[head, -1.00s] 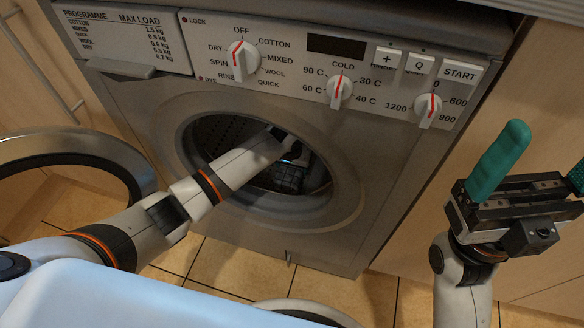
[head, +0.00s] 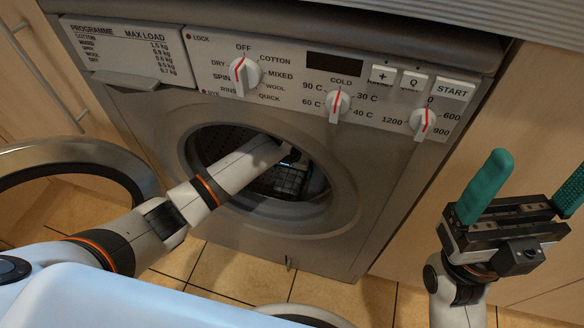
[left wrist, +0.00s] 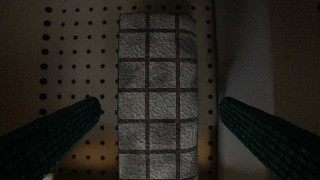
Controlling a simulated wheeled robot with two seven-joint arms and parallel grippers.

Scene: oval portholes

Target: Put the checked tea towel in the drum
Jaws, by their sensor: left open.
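The checked tea towel (left wrist: 158,95) lies inside the perforated drum (left wrist: 80,60), light with dark lines, between and beyond my left gripper's fingers in the left wrist view. My left arm reaches into the drum. My left gripper (left wrist: 160,108) is open, with a green finger on each side of the towel and a gap to both. In the head view its fingers are hidden inside the drum. My right gripper (head: 522,190) is open and empty, with green fingers apart, to the right of the machine.
The machine's round door (head: 75,165) stands open at the left. The control panel (head: 330,85) with several knobs and buttons is above the opening. A wooden cabinet front (head: 500,110) is at the right. Tiled floor (head: 225,275) lies below.

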